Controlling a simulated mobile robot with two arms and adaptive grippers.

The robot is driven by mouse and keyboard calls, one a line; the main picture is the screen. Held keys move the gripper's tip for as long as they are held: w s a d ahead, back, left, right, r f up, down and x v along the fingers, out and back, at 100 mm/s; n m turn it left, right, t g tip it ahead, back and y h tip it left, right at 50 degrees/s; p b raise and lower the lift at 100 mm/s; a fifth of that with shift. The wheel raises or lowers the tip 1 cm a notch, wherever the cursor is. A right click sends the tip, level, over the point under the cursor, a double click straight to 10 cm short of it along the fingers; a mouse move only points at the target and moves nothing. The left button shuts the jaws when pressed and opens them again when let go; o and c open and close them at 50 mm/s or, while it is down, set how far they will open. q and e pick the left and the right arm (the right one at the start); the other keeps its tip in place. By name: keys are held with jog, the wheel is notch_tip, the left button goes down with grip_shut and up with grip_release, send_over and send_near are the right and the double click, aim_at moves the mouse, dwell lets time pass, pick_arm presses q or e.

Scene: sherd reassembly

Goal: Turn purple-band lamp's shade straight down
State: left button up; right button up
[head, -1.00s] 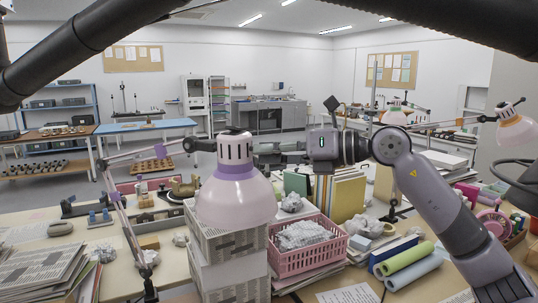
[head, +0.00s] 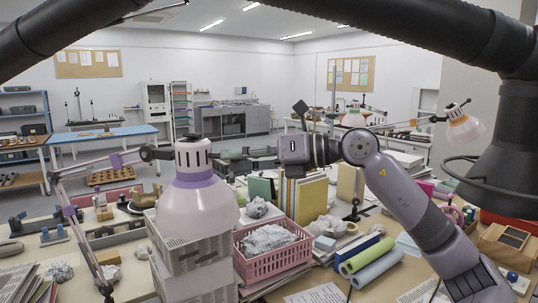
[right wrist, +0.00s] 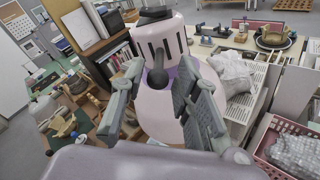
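The purple-band lamp (head: 197,205) hangs from a thin jointed arm (head: 88,235) coming up from the left. Its pale pink shade has a purple band under a slotted cap, and its opening faces down, with at most a slight tilt. The shade also fills the middle of the right wrist view (right wrist: 158,112). My right gripper (head: 228,165) reaches in from the right beside the band. In the right wrist view its two grey fingers (right wrist: 157,118) are spread, with a dark joint knob of the lamp between them. Contact with the shade cannot be told. My left gripper is out of view.
A pink basket (head: 270,262) with crumpled wrap, upright folders (head: 305,200) and coloured rolls (head: 366,258) crowd the bench to the right. Another lamp (head: 464,128) stands at the far right.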

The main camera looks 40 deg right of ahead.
jog(key=v, duration=0.9)
jog(key=shift+s+d, duration=0.2)
jog(key=shift+s, duration=0.15)
dwell(0.5)
